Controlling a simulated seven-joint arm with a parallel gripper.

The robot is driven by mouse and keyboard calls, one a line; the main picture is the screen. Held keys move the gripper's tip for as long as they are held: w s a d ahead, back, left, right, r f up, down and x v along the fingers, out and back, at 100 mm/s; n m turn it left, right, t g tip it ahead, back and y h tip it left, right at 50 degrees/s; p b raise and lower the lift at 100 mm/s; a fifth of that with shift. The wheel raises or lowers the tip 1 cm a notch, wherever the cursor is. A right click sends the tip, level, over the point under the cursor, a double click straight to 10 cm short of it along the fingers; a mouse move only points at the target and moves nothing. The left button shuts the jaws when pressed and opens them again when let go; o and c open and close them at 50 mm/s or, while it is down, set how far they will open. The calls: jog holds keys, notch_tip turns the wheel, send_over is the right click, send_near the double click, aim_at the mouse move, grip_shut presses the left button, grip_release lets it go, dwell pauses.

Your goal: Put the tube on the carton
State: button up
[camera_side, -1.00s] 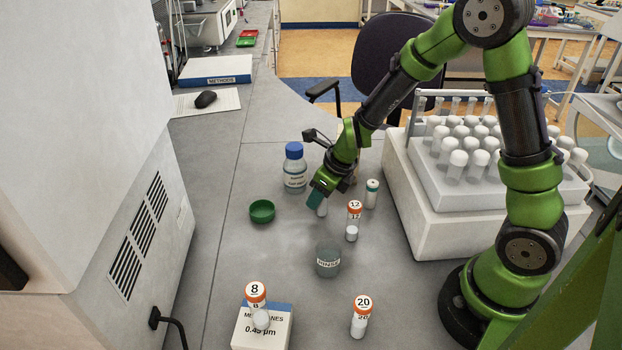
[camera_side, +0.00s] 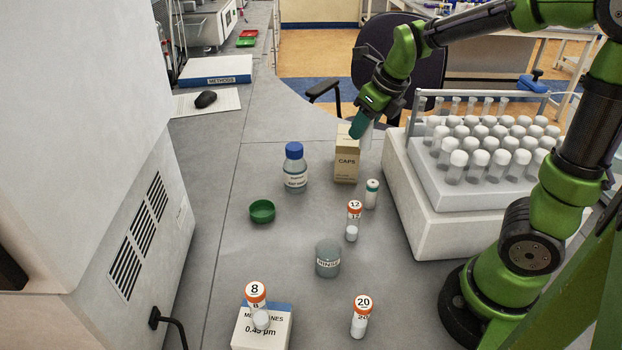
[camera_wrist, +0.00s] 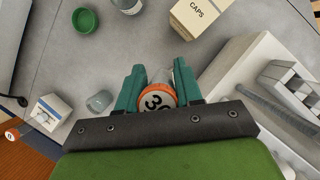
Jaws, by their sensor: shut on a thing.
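My gripper (camera_side: 360,127) is shut on a tube with an orange cap and a dark number on it (camera_wrist: 157,101). In the side view the held tube (camera_side: 366,138) is a pale shape beside the fingers, mostly hidden. The tan carton marked CAPS (camera_side: 346,163) stands upright on the bench. My fingertips overlap its top edge in the side view; the exact gap is unclear. In the wrist view the CAPS carton (camera_wrist: 203,14) lies beyond the fingers, up and to the right, apart from the tube.
Tubes 12 (camera_side: 354,220) and 20 (camera_side: 361,316), a beaker (camera_side: 328,260) and a green dish (camera_side: 262,211) stand nearer. Tube 8 (camera_side: 257,303) is on a MEMBRANES box (camera_side: 262,333). A white rack (camera_side: 440,215) stands right.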

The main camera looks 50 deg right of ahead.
jog(key=s+d+m, duration=0.2)
jog(key=s+d, duration=0.1)
jog(key=s, duration=0.2)
jog(key=shift+h, duration=0.4)
jog(key=w+d, duration=0.2)
jog(key=w, duration=0.3)
jog(key=w+d, duration=0.1)
jog(key=w, duration=0.4)
jog(key=w+d, duration=0.2)
jog(key=w, duration=0.3)
jog(key=shift+w+d+f, duration=0.1)
jog(key=shift+d+f, duration=0.25)
jog(key=shift+f, duration=1.8)
jog(key=shift+f, duration=0.1)
jog(key=o, duration=1)
jog(key=shift+o, duration=0.2)
